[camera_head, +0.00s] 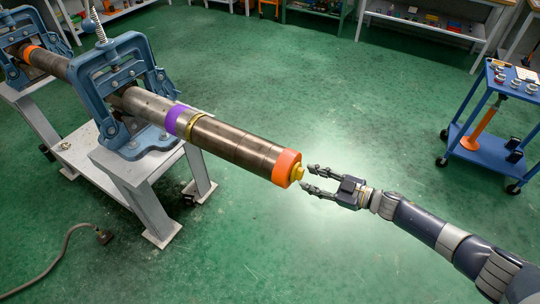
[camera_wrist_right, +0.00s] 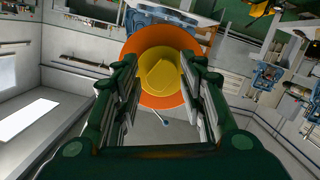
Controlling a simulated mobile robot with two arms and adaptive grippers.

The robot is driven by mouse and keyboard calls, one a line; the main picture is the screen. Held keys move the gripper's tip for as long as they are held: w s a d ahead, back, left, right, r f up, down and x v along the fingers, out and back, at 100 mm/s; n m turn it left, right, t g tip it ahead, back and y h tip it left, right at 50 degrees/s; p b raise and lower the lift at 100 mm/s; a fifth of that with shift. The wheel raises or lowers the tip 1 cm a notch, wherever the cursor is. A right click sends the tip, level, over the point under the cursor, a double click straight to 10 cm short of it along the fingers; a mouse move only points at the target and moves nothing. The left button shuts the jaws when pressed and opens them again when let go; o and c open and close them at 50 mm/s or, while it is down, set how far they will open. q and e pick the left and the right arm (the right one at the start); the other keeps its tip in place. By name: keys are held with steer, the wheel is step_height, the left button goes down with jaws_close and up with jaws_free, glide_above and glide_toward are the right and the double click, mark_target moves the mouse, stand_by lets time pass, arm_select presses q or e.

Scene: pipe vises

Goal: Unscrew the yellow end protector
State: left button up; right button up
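The yellow end protector (camera_head: 298,173) sits at the near end of a long metal pipe (camera_head: 236,145), in the middle of an orange ring (camera_head: 286,168). In the right wrist view the yellow protector (camera_wrist_right: 162,75) faces the camera inside the orange ring (camera_wrist_right: 158,102). My right gripper (camera_head: 312,178) is open and points at the protector from the right, with its fingertips close to it. In the wrist view its fingers (camera_wrist_right: 160,90) stand on either side of the protector, apart from each other. I cannot tell if they touch it. My left gripper does not show.
Blue vises (camera_head: 112,75) clamp the pipe on a grey stand (camera_head: 130,172). A blue cart (camera_head: 490,150) with small parts stands at the right. A cable (camera_head: 65,240) lies at the lower left. The green floor (camera_head: 350,90) around the pipe end is clear.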

mark_target(295, 172)
steer(key=m+g, duration=0.1)
steer(key=m, duration=0.1)
steer(key=shift+m, duration=0.4)
steer(key=m+y, duration=0.1)
steer(key=m, duration=0.2)
steer(key=shift+f+m+g, duration=0.1)
steer(key=shift+m+g, duration=0.2)
steer(key=shift+g, duration=0.1)
steer(key=shift+a, duration=0.15)
steer(key=shift+b+x, duration=0.45)
steer(key=shift+x, duration=0.5)
steer(key=shift+w, duration=0.1)
steer(key=shift+r, duration=0.4)
